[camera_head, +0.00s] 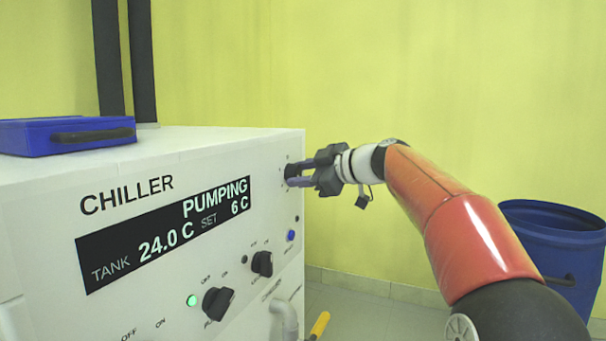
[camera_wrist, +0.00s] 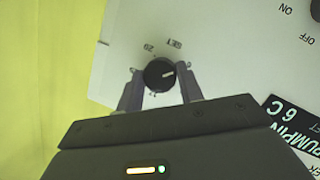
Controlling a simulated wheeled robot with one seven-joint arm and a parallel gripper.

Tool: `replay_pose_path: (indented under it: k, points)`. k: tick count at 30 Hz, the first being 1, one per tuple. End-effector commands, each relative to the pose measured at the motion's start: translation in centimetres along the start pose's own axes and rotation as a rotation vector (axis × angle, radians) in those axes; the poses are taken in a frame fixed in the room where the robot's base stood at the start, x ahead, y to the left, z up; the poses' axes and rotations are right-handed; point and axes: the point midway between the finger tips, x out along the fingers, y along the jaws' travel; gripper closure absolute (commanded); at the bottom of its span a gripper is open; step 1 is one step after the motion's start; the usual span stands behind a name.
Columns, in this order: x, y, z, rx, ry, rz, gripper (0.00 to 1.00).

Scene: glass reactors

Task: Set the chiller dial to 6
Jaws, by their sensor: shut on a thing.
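The white chiller (camera_head: 200,150) stands at the left in the head view. Its black display (camera_head: 165,232) reads PUMPING, TANK 24.0 C and SET 6 C. The chiller dial (camera_wrist: 159,74) is a round black knob with a pale pointer mark, seen in the wrist view on the white panel with small lettering around it. My gripper (camera_head: 292,176) is at the panel's upper right, with its two fingers on either side of the dial. In the wrist view my gripper (camera_wrist: 158,88) is shut on the dial. The fingers hide much of the dial in the head view.
Two black switch knobs (camera_head: 217,303) (camera_head: 262,263), a green lamp (camera_head: 192,300) and a blue button (camera_head: 291,236) sit lower on the panel. A blue case (camera_head: 60,140) lies on top. A blue barrel (camera_head: 555,250) stands at the right. A yellow handle (camera_head: 319,324) shows below.

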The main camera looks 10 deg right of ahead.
Motion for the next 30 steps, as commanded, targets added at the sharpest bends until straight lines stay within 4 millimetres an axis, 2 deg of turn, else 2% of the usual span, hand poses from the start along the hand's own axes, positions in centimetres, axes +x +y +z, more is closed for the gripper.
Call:
replay_pose_path:
  k: [7, 8, 12, 22, 26, 30]
  points:
    - [0.1, 0.0, 0.0, 0.0, 0.0, -0.001, 0.86]
    - [0.0, 0.0, 0.0, 0.0, 0.0, -0.001, 0.59]
    - [0.0, 0.0, 0.0, 0.0, 0.0, -0.001, 0.41]
    - [-0.4, 0.0, 0.0, 0.0, -0.001, 0.0, 0.41]
    - [-2.0, 0.1, 0.0, 0.001, -0.003, 0.003, 0.41]
    - [-4.6, 0.1, 0.0, 0.0, -0.003, 0.003, 0.41]
